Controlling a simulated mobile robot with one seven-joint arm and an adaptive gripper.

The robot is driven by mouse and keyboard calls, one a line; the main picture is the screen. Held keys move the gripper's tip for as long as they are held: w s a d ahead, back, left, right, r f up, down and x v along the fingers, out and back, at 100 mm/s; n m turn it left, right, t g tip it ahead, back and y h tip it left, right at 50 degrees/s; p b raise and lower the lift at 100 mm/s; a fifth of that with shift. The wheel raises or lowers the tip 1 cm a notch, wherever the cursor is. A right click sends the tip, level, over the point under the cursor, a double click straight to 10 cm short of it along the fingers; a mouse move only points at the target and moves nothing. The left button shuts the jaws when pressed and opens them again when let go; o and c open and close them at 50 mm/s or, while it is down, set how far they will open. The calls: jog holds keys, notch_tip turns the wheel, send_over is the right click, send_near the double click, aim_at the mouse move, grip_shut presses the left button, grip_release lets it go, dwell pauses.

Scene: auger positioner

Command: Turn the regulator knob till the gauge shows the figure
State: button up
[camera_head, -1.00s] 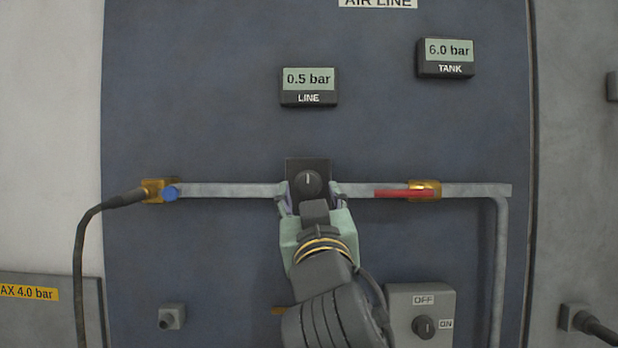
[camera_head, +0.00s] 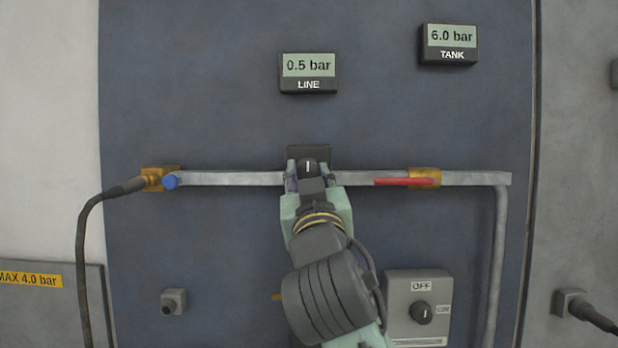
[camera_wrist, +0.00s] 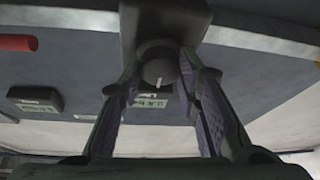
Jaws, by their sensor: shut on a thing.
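The black regulator knob (camera_head: 308,166) sits on its dark block (camera_head: 309,152) on the pipe, its white mark pointing straight up. My gripper (camera_head: 307,182) reaches up from below with a finger on either side of the knob and is shut on it. In the wrist view the knob (camera_wrist: 158,69) shows between the tips of my gripper (camera_wrist: 160,85). The LINE gauge (camera_head: 308,73) above reads 0.5 bar. The TANK gauge (camera_head: 449,44) at the upper right reads 6.0 bar.
A red lever (camera_head: 404,182) lies along the pipe to the right. A blue knob (camera_head: 170,182) and hose fitting (camera_head: 152,178) are at the left. An OFF/ON switch box (camera_head: 419,308) is at the lower right. A yellow label (camera_head: 31,279) at the left reads MAX 4.0 bar.

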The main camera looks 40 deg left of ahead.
jog(key=c, duration=0.4)
